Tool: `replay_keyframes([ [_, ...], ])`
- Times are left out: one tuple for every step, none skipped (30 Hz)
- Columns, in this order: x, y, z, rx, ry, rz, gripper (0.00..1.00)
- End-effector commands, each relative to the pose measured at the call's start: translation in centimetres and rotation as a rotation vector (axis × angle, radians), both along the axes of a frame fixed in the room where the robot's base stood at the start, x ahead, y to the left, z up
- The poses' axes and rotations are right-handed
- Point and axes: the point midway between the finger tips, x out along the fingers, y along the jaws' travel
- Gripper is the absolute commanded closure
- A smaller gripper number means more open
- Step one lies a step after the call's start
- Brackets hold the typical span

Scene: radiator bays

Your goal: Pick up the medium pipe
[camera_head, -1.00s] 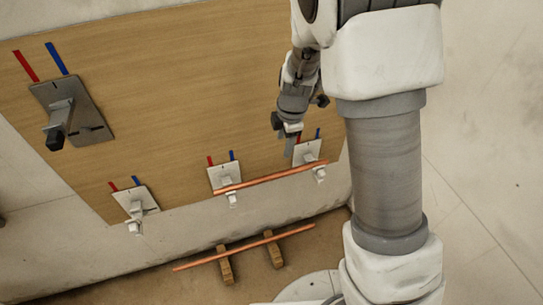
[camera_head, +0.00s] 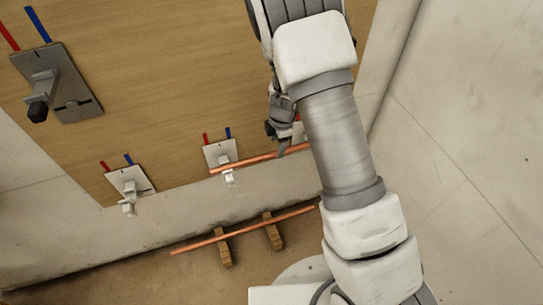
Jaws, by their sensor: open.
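Two copper pipes are in view, and I cannot tell by label which is the medium one. The upper pipe (camera_head: 244,164) lies across white brackets at the bottom of the wooden board. The lower pipe (camera_head: 243,230) rests on two wooden blocks on the floor and looks longer. My gripper (camera_head: 281,148) is open, pointing down, at the right part of the upper pipe. It overlaps that pipe in the picture; I cannot tell whether they touch. My arm hides the upper pipe's right end and most of the right bracket.
The wooden board (camera_head: 150,90) carries a large grey bracket plate (camera_head: 75,95) at upper left and small white brackets, one (camera_head: 128,185) bare at lower left. Wooden blocks (camera_head: 223,250) stand on the brown floor. A pale wall lies to the right.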

Motion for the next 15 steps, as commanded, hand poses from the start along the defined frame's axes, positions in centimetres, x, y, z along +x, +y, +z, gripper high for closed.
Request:
replay_keyframes([
  [0.0,0.2,-1.1,-0.002,0.003,0.001,0.38],
  [0.1,0.4,-1.6,-0.002,0.003,0.0,0.38],
  [0.1,0.6,-2.2,-0.002,0.003,0.002,0.38],
  [0.2,0.7,-2.6,-0.002,0.003,0.001,0.38],
  [0.3,0.8,-3.0,-0.002,0.002,0.001,0.38],
  [0.4,0.7,-3.5,-0.002,0.003,-0.001,0.38],
  [0.5,0.7,-3.8,-0.002,0.003,-0.001,0.38],
  [0.5,0.8,-4.1,-0.001,0.002,-0.001,0.38],
  [0.6,0.8,-4.3,-0.001,0.001,-0.001,0.38],
  [0.6,0.8,-4.4,-0.001,0.001,-0.001,0.38],
  [0.7,0.8,-4.4,-0.001,0.001,-0.001,0.38],
  [0.7,0.8,-4.5,-0.001,0.0,-0.001,0.38],
  [0.7,0.8,-4.5,-0.001,0.0,-0.001,0.38],
  [0.7,0.8,-4.4,-0.001,0.0,-0.001,0.38],
  [0.7,0.8,-4.4,-0.001,0.0,-0.001,0.38],
])
